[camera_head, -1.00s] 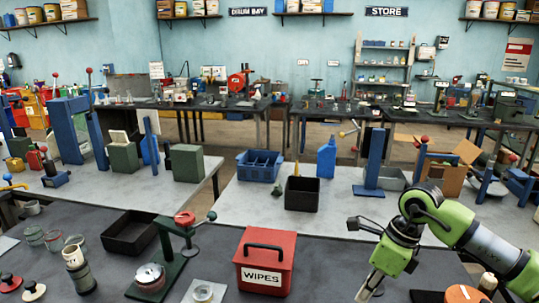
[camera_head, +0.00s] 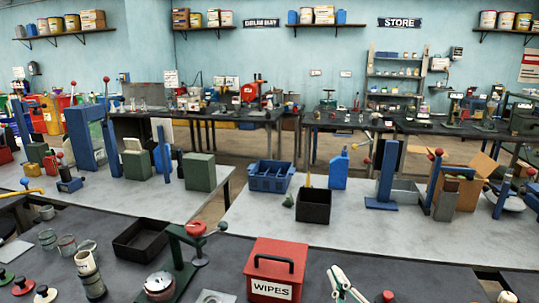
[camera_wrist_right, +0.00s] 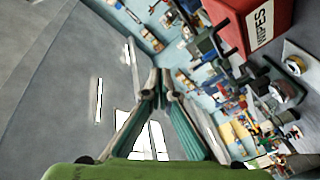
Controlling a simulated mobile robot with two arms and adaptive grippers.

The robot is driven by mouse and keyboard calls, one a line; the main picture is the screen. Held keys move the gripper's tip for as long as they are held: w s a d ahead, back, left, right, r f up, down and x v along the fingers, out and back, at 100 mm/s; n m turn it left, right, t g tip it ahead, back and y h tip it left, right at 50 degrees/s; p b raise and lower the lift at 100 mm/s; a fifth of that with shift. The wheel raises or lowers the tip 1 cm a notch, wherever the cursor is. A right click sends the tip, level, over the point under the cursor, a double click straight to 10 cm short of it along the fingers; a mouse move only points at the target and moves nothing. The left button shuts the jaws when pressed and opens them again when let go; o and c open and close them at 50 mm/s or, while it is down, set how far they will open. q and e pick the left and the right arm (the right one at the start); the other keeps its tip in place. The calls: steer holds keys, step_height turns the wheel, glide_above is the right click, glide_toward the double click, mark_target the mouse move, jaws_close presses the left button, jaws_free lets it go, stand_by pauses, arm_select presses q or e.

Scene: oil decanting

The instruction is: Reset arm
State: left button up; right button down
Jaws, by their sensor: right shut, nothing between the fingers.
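My right gripper (camera_head: 337,273) shows only by its pale fingertips at the bottom edge of the head view, right of the red WIPES box (camera_head: 276,270). In the right wrist view the fingers of my right gripper (camera_wrist_right: 161,78) converge and are shut, with nothing between them. They are clear of the WIPES box (camera_wrist_right: 262,25), which shows at the upper right there. The rest of my right arm is out of the head view. My left gripper is in neither view.
On the near dark bench stand a green press with a red knob (camera_head: 196,228), an empty black tray (camera_head: 141,238) and several jars. On the grey table behind are a blue crate (camera_head: 270,177), a black bin (camera_head: 314,207), a blue jug (camera_head: 339,169) and a cardboard box (camera_head: 468,190).

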steer(key=s+d+f+m+g+h, duration=0.1)
steer(key=s+d+f+m+g, duration=0.1)
steer(key=s+f, duration=0.3)
steer(key=s+d+f+m+g+h, duration=0.1)
steer(key=s+d+f+m+g, duration=0.1)
steer(key=s+f, duration=0.4)
steer(key=s+d+f+m+g+h, duration=0.1)
steer(key=s+d+f+m+g, duration=0.1)
steer(key=s+f+g, duration=0.4)
steer(key=shift+s+d+f+m, duration=0.1)
steer(key=shift+f+m, duration=0.25)
steer(key=shift+f, duration=0.7)
steer(key=shift+s+d+f+m, duration=0.1)
steer(key=shift+f+m, duration=0.25)
steer(key=shift+f, duration=0.65)
steer(key=s+f+m+g, duration=0.1)
steer(key=s+f+g, duration=0.4)
steer(key=s, duration=0.6)
step_height(320, 180, down, 28)
steer(key=s+b, duration=0.2)
steer(key=s+d+f+g+b, duration=0.1)
steer(key=s+d+f+g, duration=0.1)
steer(key=s+f, duration=1.5)
steer(key=shift+d+f+b, duration=0.25)
steer(key=shift+b, duration=0.05)
